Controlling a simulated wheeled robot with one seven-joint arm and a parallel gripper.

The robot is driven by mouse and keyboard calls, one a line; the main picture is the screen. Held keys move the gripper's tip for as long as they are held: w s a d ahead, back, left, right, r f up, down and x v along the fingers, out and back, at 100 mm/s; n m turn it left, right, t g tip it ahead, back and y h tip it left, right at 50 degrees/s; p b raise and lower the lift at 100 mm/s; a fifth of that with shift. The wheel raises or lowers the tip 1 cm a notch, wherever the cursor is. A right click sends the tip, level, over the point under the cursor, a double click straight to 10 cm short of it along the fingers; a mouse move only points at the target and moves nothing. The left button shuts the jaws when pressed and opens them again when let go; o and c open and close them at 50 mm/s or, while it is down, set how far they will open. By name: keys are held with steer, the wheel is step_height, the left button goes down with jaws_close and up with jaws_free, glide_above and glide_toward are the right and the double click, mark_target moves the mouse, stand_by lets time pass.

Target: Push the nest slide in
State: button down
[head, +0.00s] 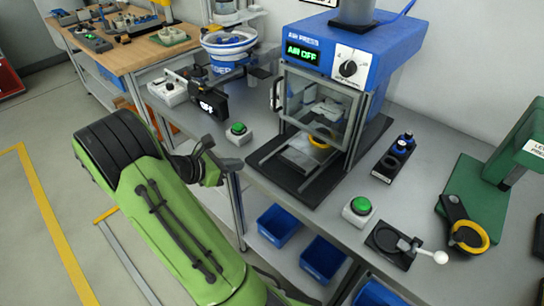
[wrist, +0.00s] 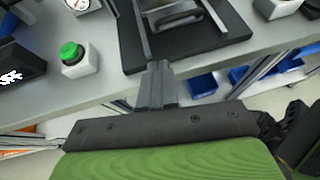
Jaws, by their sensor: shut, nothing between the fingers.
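The blue air press (head: 340,62) stands on the bench, with a green "AIR OFF" display and a black knob. Its nest slide (head: 298,152) shows as a light plate between metal rails, sticking out toward the front over a black base plate. A yellow ring (head: 319,141) sits behind the clear guard (head: 322,98). The wrist view shows the slide's front bar or handle (wrist: 180,16) above the base plate (wrist: 205,42). My gripper (wrist: 157,70) is shut and empty, its fingertips near the base plate's front edge, apart from the handle. The fingertips are not clear in the head view.
Green push buttons stand left (head: 238,129) and right (head: 360,206) of the press. A black display box (head: 211,104) is farther left. A lever fixture (head: 402,246) and a green lever press (head: 482,190) stand right. Blue bins (head: 322,258) sit below the bench.

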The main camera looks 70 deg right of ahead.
steer(key=b+x, duration=0.2)
steer(key=x, duration=0.6)
steer(key=shift+w+f, duration=0.1)
steer(key=shift+f, duration=0.1)
steer(key=s+d, duration=0.1)
steer(key=s+d+b, duration=0.1)
steer(key=d, duration=0.1)
steer(key=shift+d, duration=0.15)
steer(key=shift+s+d+r, duration=0.1)
steer(key=shift+s+d, duration=0.1)
steer(key=shift+d, duration=0.05)
steer(key=shift+s+d+r+p, duration=0.1)
steer(key=shift+s+d+p, duration=0.05)
steer(key=shift+d+p, duration=0.15)
steer(key=s+d+p, duration=0.1)
steer(key=d, duration=0.1)
steer(key=s+d+p, duration=0.1)
steer(key=d+p, duration=0.1)
steer(key=s+d+p, duration=0.1)
steer(key=d+p, duration=0.1)
steer(key=d, duration=0.1)
steer(key=shift+a, duration=0.1)
